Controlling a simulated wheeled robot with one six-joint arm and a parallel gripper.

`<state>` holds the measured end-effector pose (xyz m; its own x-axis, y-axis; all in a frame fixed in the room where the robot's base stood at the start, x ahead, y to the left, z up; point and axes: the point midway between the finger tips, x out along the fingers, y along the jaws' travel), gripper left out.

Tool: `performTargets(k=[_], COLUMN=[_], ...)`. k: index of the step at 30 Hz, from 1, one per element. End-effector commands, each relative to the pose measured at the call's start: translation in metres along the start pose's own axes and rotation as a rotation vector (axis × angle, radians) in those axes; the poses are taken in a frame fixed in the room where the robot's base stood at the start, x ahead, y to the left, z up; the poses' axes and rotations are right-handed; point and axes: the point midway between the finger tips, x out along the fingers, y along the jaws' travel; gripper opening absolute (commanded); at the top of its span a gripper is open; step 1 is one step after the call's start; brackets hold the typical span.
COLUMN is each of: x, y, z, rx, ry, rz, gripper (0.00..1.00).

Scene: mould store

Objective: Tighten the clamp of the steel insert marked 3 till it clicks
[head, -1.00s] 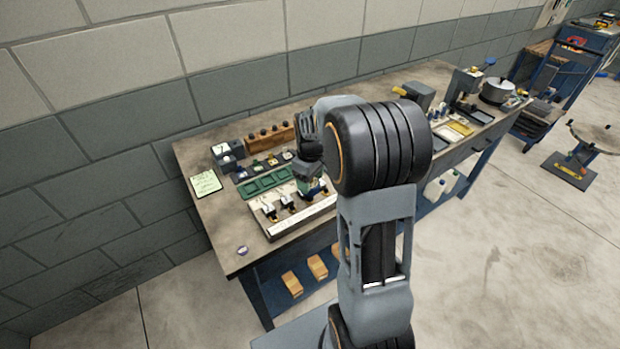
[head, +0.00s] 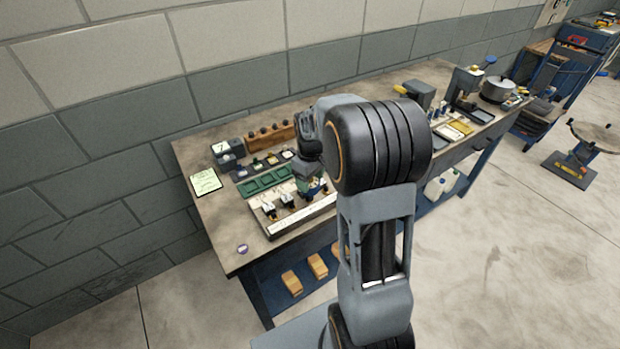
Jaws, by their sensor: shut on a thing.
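My gripper (head: 312,185) points down over a pale board (head: 290,225) that bears a row of small clamps with dark and yellow parts. It is shut at the third clamp from the left, but its fingers and my wrist hide most of what it holds. Two clamps, the left one (head: 268,208) and the middle one (head: 288,200), stand in plain view on the board. The number marks on the inserts are too small to read, and the part of the board to the right is hidden behind my arm.
The bench's front left corner is mostly clear.

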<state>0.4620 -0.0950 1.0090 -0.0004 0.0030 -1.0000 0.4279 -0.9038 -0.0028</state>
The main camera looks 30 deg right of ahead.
Motion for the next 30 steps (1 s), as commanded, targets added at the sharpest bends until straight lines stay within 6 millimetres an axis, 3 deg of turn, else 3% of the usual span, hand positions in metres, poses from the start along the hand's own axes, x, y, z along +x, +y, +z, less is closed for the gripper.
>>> performTargets(k=[7, 17, 24, 30], x=[0.0006, 0.0009, 0.0008, 0.0009], y=[-0.0005, -0.0006, -0.0009, -0.0009], z=[-0.0001, -0.0001, -0.0001, -0.0001], rx=[0.242, 0.277, 0.427, 0.446], ry=[0.001, 0.001, 0.001, 0.001], rz=[0.0, 0.0, 0.0, 0.0], gripper=[0.32, 0.32, 0.32, 0.32])
